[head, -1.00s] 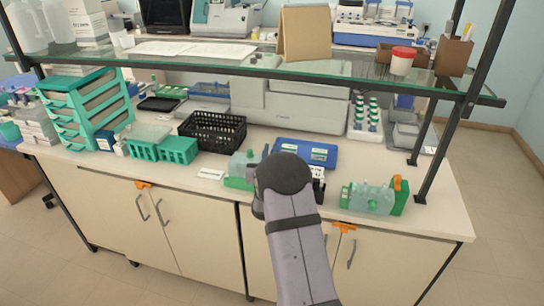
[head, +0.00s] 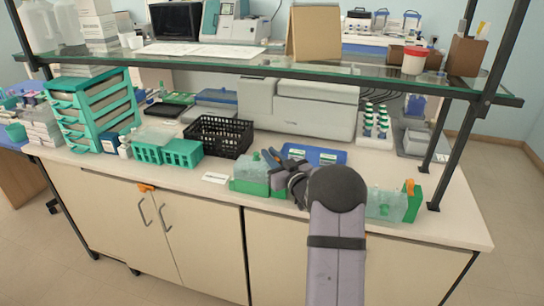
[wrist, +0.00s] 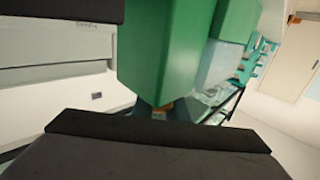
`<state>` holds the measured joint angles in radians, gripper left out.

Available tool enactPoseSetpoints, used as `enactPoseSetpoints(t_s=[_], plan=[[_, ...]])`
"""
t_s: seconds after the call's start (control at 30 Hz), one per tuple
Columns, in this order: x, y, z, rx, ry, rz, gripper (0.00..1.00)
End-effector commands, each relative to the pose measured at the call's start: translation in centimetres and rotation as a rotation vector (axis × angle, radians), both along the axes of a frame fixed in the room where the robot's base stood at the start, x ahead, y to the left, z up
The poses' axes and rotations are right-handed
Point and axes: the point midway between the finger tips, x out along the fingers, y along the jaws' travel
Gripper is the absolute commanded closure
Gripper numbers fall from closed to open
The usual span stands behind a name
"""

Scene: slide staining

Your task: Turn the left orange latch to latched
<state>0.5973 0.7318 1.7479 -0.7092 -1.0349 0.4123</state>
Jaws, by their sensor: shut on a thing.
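A clear box with green ends, the left device (head: 252,172), stands on the bench at the middle. My gripper (head: 272,160) is at its right end, shut. In the wrist view the box's green end block (wrist: 170,50) fills the space beyond the fingers. An orange sliver, seemingly the left orange latch (wrist: 160,113), shows at the edge of the near finger. Most of that latch is hidden, so its angle cannot be told. A second, similar device (head: 385,205) stands to the right, with an upright orange latch (head: 409,188), partly behind my arm.
A blue tray (head: 325,153) lies behind my gripper. A black basket (head: 219,138) and teal racks (head: 182,153) stand to the left. A glass shelf (head: 240,71) spans above the bench. A white card (head: 214,178) lies near the front edge.

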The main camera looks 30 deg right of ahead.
Motion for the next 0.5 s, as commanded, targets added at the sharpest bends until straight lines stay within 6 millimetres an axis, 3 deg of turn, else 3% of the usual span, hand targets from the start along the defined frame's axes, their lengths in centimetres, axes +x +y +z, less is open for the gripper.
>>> enactPoseSetpoints(t_s=[0.43, 0.5], plan=[[0.05, 0.00, 0.25, -0.001, -0.005, 0.010, 1.00], [0.06, 0.00, 0.26, -0.001, -0.006, 0.010, 0.76]])
